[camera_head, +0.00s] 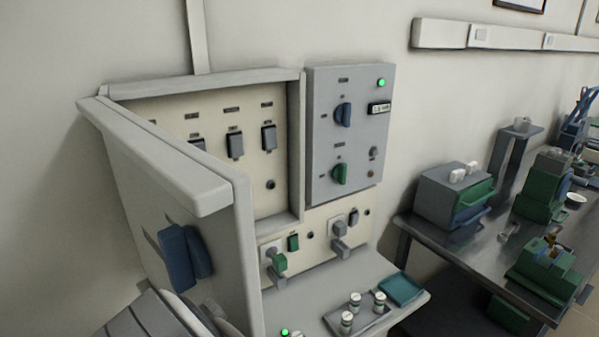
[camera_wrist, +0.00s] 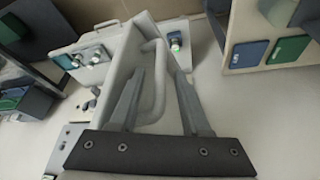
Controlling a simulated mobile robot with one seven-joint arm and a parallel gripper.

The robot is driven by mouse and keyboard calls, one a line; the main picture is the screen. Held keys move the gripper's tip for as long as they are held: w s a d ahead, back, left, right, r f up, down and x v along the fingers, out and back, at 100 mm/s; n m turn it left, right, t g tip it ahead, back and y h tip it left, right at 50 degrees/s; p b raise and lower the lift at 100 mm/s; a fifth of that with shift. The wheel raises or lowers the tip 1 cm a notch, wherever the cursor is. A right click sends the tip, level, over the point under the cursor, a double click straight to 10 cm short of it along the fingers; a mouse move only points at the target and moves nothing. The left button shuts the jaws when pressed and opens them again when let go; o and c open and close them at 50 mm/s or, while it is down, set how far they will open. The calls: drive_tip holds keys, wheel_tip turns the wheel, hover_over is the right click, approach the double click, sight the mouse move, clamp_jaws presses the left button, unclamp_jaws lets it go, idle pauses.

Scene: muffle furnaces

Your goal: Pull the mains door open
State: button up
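The mains door (camera_head: 170,165) stands swung out from the mains cabinet (camera_head: 298,150) at the left of the head view. Switches show inside the cabinet. In the wrist view, a pale looped handle (camera_wrist: 160,75) stands on a pale panel that looks like the door. My gripper (camera_wrist: 159,72) has its two grey fingers apart, one on each side of the handle's bar. A gap shows at the right finger; contact at the left finger cannot be told. In the head view, the door hides the handle, and the fingers cannot be made out clearly.
A grey control panel (camera_head: 348,130) with a green lamp and knobs is right of the cabinet. A ledge below holds a tray with small jars (camera_head: 355,300) and a teal tray (camera_head: 401,288). A metal bench (camera_head: 480,255) with equipment stands at right.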

drive_tip(key=r+p, duration=0.2)
drive_tip(key=r, duration=0.1)
drive_tip(key=r+p, duration=0.2)
drive_tip(key=shift+w+d+r, duration=0.15)
drive_tip(key=shift+d, duration=0.2)
drive_tip(key=w+d+r+p, duration=0.4)
drive_tip(key=d+r+p, duration=0.1)
drive_tip(key=d, duration=0.5)
drive_tip(key=shift+w+r, duration=0.35)
